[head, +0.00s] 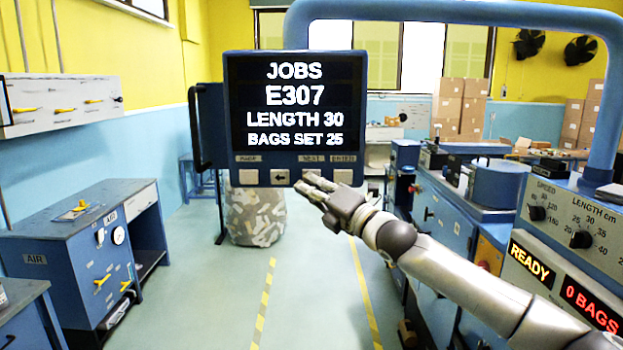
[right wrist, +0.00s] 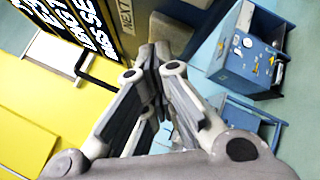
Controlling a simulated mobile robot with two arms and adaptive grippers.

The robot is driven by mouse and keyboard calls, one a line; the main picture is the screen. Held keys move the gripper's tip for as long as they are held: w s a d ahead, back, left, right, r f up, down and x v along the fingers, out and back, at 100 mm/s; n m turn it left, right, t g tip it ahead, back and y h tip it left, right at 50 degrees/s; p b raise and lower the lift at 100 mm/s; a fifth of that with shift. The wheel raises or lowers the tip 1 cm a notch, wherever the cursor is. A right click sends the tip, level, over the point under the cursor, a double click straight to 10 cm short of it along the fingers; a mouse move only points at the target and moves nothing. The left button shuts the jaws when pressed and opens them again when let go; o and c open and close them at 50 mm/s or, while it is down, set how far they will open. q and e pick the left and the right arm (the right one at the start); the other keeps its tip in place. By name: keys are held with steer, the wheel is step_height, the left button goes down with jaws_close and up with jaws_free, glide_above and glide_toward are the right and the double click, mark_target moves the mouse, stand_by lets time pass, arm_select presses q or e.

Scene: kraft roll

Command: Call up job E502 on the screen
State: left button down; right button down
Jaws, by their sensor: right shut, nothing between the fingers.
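The screen (head: 295,100) is a dark panel in a blue frame and reads JOBS, E307, LENGTH 30, BAGS SET 25. The right wrist view shows the shut fingers (right wrist: 150,58) beside the NEXT label (right wrist: 126,14). My left gripper is not in view.
A blue machine with a LENGTH dial (head: 581,239) and a READY display (head: 531,263) stands at the right. A blue bench (head: 75,245) stands at the left. The floor between is open.

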steer(key=shift+s+b, duration=0.75)
steer(key=shift+f, duration=0.1)
steer(key=s+b, duration=0.3)
steer(key=s, duration=0.2)
steer(key=shift+b, duration=0.35)
